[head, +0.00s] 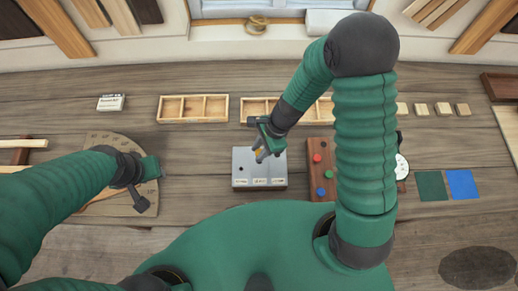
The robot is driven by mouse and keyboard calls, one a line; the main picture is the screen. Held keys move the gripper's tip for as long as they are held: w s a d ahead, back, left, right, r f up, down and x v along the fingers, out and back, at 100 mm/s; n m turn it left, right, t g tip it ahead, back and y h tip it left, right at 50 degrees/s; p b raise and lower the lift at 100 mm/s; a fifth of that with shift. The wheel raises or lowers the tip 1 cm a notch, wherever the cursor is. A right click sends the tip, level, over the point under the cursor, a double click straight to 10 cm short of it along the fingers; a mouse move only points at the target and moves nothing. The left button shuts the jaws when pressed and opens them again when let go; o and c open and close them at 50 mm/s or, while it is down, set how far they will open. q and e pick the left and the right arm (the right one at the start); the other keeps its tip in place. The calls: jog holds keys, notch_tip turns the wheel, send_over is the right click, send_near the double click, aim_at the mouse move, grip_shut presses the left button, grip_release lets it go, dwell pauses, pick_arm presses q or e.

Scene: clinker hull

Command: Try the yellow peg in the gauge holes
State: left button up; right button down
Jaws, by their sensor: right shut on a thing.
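The gauge is a grey metal block (259,184) in the middle of the bench. One dark hole shows at its left, and small pale labels run along its front edge. My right gripper (266,153) is over the block's back part, shut on the yellow peg (258,152). Only a small bit of the peg shows between the fingers. Whether its lower end is in a hole or above the block cannot be told. The gripper hides other holes. My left gripper (155,170) is over a brown board at the left, apart from the gauge; its fingers are unclear.
Right of the gauge is a brown board (320,144) with coloured knobs, partly behind my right arm. Divided wooden trays (194,108) stand behind. Small wooden blocks (443,108) and green and blue squares (462,184) lie right.

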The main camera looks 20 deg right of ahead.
jog(key=d+f+b, duration=0.2)
jog(key=d+b, duration=0.2)
jog(key=d, duration=0.2)
jog(key=shift+w+d+b, duration=0.3)
jog(key=shift+w+d, duration=0.1)
jog(key=shift+w, duration=0.05)
jog(key=shift+s+d+f, duration=0.1)
jog(key=shift+f, duration=0.1)
jog(key=shift+f, duration=0.3)
